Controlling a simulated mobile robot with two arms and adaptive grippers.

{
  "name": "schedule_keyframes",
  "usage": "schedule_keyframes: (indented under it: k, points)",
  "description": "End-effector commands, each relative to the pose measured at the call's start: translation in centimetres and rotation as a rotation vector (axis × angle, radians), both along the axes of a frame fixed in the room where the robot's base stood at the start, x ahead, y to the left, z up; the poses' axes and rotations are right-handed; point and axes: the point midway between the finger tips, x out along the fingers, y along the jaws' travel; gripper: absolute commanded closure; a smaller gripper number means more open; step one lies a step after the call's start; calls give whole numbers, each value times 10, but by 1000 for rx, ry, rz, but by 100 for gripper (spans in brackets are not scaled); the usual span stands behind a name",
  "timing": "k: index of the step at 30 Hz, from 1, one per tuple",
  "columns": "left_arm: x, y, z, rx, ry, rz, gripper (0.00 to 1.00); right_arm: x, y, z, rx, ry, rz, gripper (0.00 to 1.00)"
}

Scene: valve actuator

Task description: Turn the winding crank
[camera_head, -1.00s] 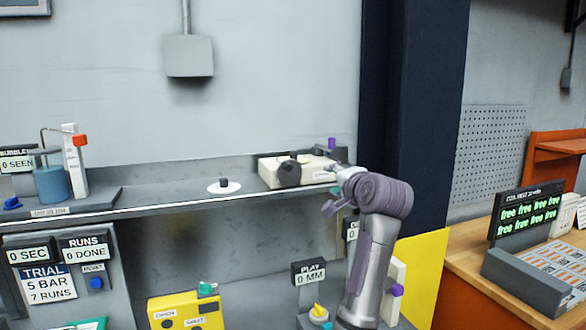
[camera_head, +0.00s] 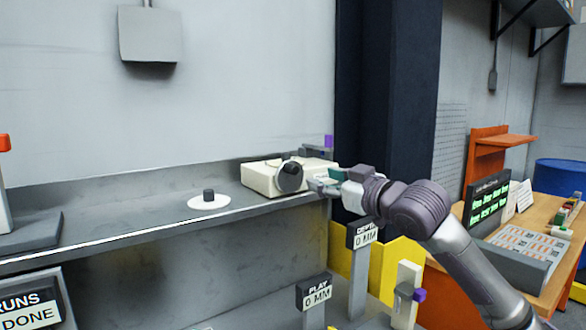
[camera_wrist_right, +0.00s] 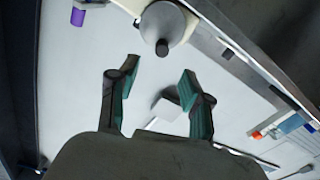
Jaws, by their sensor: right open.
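A cream box (camera_head: 262,180) sits at the right end of the grey shelf. Its front carries a dark round disc (camera_head: 289,178) with a small knob, which looks like the winding crank. My right gripper (camera_head: 322,183) is open, just right of the disc, and holds nothing. In the right wrist view, the two green-padded fingers (camera_wrist_right: 158,82) are spread apart. The grey disc (camera_wrist_right: 168,22) with its dark knob (camera_wrist_right: 162,47) lies beyond the fingertips at the top, apart from them. My left gripper is not in view.
A white round base with a dark knob (camera_head: 209,200) stands on the shelf (camera_head: 130,215) left of the box. A purple piece (camera_head: 329,141) is behind the box. Signposts reading 0 MM (camera_head: 314,291) stand below. The wooden desk (camera_head: 545,285) is at right.

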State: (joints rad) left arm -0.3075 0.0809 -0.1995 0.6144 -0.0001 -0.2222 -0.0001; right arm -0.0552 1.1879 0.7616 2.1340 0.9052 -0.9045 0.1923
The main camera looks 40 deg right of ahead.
Motion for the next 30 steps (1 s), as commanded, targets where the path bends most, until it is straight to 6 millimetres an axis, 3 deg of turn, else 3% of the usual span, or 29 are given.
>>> schedule_keyframes:
  k: [6,12,17,30]
  points:
    - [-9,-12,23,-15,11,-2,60,45,-5,6,-2,4,-1,51]
    - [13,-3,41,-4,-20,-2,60,71,-8,7,4,-2,-1,51]
    - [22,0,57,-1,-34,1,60,87,-12,7,8,-4,-2,51]
    - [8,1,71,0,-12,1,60,108,-12,1,3,1,0,51]
